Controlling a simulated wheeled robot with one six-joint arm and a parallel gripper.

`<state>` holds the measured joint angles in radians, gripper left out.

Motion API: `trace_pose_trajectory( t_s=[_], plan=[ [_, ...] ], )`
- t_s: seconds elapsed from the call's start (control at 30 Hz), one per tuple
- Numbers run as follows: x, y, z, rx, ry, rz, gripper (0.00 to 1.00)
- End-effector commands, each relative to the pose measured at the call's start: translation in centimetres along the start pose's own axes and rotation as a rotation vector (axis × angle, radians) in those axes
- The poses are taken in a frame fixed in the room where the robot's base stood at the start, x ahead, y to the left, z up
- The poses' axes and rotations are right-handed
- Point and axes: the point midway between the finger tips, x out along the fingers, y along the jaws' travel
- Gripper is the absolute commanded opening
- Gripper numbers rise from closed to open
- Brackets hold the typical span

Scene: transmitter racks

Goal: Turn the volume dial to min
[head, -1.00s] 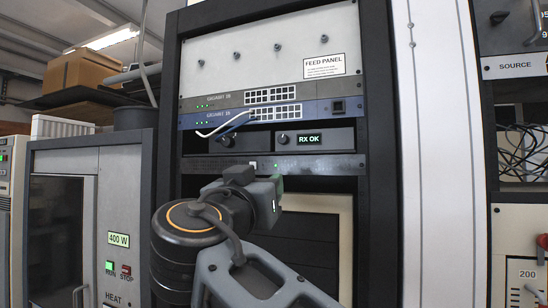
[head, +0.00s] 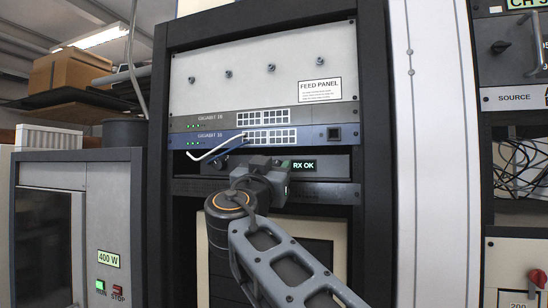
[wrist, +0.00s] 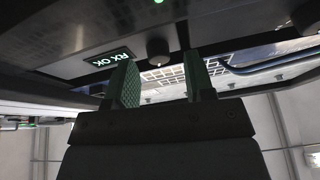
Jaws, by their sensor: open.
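A dark round knob (wrist: 157,48) sits on the panel beside the lit RX OK display (wrist: 97,60), which appears upside down in the wrist view. I cannot read a volume label, its setting or any pointer mark. My gripper (wrist: 160,62) is open and empty, with its two green-lined fingers either side of the knob in the picture; I see no contact. In the head view, my gripper (head: 276,167) is in front of the panel, just left of the RX OK display (head: 304,165), and hides the knob.
A white cable (head: 212,149) hangs from the blue switch unit (head: 300,135) just above and left of my gripper. Below is a dark rack strip (head: 325,193). The feed panel (head: 250,75) is above. A cabinet with RUN and STOP buttons (head: 110,290) stands left.

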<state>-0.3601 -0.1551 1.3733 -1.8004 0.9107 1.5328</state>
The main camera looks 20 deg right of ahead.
Motion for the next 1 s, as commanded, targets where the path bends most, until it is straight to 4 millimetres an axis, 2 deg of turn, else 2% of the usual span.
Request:
trace_pose_trajectory(
  t_s=[0.13,0.47,1.0],
  plan=[
    [0.89,0.08,-0.10,0.000,0.000,0.002,0.49],
    [1.06,0.08,0.03,0.001,0.000,0.001,0.49],
    [1.04,0.07,0.01,0.000,0.000,0.001,0.00]
  ],
)
